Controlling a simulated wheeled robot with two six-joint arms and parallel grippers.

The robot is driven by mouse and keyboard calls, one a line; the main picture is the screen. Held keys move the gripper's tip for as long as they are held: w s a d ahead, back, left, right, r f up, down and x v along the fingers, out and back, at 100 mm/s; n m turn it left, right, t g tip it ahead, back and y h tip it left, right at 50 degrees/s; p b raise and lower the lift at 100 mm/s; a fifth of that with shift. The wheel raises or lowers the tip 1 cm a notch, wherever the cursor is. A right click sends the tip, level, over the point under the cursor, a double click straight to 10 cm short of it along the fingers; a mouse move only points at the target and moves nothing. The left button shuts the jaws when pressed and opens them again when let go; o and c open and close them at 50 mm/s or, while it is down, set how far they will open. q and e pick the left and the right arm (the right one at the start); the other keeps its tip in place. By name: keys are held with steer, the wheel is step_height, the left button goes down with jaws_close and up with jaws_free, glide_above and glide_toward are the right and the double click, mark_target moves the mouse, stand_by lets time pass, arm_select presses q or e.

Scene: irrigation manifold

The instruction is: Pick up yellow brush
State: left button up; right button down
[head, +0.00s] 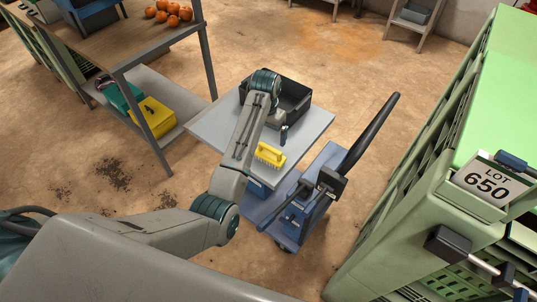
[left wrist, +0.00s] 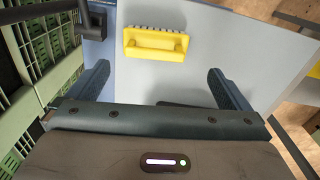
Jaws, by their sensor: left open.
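The yellow brush (head: 270,155) lies on a light grey tabletop (head: 310,125), near its front edge. In the left wrist view the brush (left wrist: 156,46) lies beyond my fingertips with its bristles pointing up the picture. My left gripper (head: 284,133) is above the tabletop, just behind the brush in the head view and partly hidden by my own arm. In the left wrist view my left gripper (left wrist: 160,82) has its fingers wide apart, with nothing between them. The brush is apart from both fingers. My right gripper is not in view.
A black open bin (head: 293,98) stands at the back of the tabletop. A blue trolley with a long black handle (head: 370,135) is beside its front right. Green crates (head: 440,170) fill the right side. A workbench (head: 150,45) with oranges stands at left.

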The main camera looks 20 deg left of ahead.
arm_select(q)
step_height(320, 180, up, 2)
steer(key=w+d, duration=0.1)
steer(key=w, duration=0.1)
steer(key=p, duration=0.1)
glide_above(270, 147)
step_height(270, 147, down, 5)
step_height(270, 147, down, 4)
steer(key=shift+s+p, duration=0.15)
steer(key=shift+p, duration=0.8)
steer(key=shift+f, duration=0.65)
steer(key=c, duration=1.2)
step_height(270, 147, up, 10)
steer(key=shift+r+b, duration=0.1)
steer(key=shift+b, duration=0.85)
